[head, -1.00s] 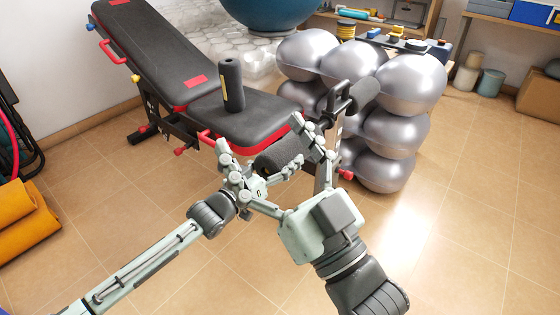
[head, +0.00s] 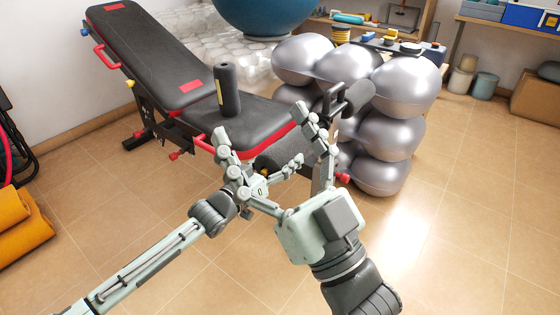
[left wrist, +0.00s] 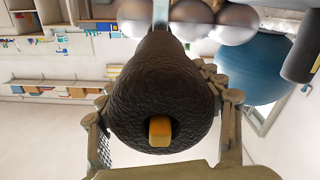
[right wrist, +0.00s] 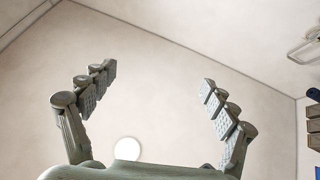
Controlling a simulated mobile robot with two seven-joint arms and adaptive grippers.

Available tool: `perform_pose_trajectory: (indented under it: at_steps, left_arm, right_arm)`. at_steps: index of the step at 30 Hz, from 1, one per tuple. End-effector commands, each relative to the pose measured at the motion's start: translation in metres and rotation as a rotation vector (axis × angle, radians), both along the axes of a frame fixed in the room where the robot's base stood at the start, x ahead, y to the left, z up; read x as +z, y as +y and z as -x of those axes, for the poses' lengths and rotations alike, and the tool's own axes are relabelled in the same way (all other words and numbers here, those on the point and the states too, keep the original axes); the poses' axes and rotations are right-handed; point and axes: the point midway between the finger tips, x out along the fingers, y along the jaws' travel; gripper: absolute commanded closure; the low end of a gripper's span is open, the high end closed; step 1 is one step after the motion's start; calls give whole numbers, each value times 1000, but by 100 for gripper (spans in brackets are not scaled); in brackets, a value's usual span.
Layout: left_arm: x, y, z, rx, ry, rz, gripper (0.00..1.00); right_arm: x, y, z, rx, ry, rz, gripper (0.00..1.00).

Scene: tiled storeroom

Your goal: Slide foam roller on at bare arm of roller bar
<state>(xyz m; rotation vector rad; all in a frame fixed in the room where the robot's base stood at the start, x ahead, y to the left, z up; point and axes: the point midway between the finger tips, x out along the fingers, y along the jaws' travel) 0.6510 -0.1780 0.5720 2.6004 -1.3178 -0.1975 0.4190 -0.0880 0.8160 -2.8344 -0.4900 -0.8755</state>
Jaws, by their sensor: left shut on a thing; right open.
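A dark foam roller (head: 277,152) sits at the bench's near front end, partly hidden by fingers. My left gripper (head: 274,166) is shut around it. In the left wrist view the foam roller (left wrist: 150,85) fills the middle, and the yellow-tipped end of the roller bar (left wrist: 160,131) shows inside its bore. The bar is otherwise hidden there.
A second loose roller (head: 228,90) stands upright on the black bench seat (head: 260,118). Silver balls (head: 400,85) are stacked right of the bench, close to its front post. Shelves stand behind. Tiled floor (head: 465,210) at the right is clear.

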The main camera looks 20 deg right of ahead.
Motion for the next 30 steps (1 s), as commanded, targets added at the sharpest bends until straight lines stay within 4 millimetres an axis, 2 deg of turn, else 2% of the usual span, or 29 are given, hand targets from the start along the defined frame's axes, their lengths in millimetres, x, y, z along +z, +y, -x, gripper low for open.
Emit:
perform_pose_trajectory:
  at_steps: [30]
  left_arm:
    - [0,-15,-11,-1,0,2,66]
  right_arm:
    - [18,-10,15,-14,-162,-53,14]
